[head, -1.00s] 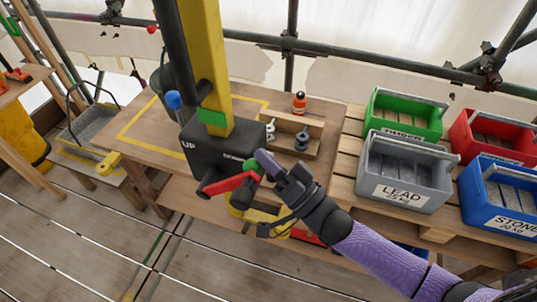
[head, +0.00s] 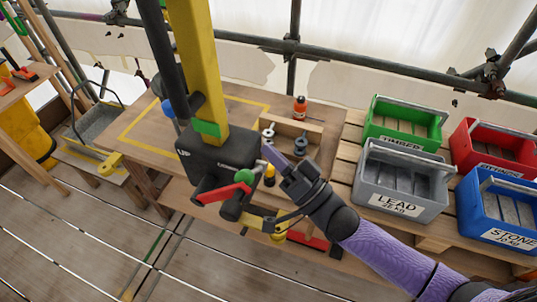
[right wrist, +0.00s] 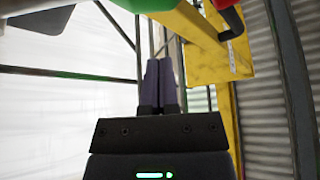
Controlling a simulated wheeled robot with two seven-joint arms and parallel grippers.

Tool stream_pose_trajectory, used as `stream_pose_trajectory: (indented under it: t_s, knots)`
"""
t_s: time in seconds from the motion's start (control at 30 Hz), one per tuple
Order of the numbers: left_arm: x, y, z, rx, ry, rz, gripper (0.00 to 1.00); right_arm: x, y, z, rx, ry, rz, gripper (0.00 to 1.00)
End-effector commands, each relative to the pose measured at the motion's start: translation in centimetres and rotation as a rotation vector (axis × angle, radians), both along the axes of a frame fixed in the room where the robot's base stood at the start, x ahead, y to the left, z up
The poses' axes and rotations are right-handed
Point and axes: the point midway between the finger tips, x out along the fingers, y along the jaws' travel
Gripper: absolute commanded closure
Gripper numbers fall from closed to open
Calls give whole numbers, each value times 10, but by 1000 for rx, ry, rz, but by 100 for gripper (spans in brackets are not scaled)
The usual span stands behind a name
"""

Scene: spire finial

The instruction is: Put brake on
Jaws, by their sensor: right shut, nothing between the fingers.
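The hoist's black box (head: 210,158), marked UP on its left, sits at the foot of a yellow post (head: 198,60). A red lever (head: 218,193) and a green knob (head: 244,176) are at its front, above a dark cylinder (head: 233,207). Which part is the brake cannot be told from the lettering. My right gripper (head: 268,152) is shut and empty, its purple fingers up and right of the green knob, apart from it in the picture. In the right wrist view the shut fingers (right wrist: 160,85) point up, with red and black parts (right wrist: 230,20) at the top. My left gripper is not in view.
A wooden tray (head: 295,140) with small metal parts and an orange bottle (head: 300,107) stand on the table behind the gripper. Green (head: 402,122), grey (head: 400,180), red and blue bins stand on the right. A blue knob (head: 168,107) is left of the post.

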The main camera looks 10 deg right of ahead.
Motion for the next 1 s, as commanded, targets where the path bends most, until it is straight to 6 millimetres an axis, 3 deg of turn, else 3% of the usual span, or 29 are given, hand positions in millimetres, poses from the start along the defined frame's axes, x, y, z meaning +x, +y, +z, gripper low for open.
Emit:
stream_pose_trajectory:
  t_s: [0.03, 0.1, 0.4, 0.93, 1.0]
  knots:
    - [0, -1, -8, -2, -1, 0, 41, -11, -7, -13, -5, 10, 1, 100]
    - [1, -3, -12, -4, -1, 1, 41, -24, -16, -21, -4, 10, 1, 100]
    - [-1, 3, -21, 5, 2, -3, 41, -62, -43, -38, -3, 7, 0, 100]
    - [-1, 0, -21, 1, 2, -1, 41, -67, -46, -39, -1, 5, 1, 100]
    - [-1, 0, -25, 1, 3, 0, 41, -65, -47, -49, -21, 17, -16, 100]
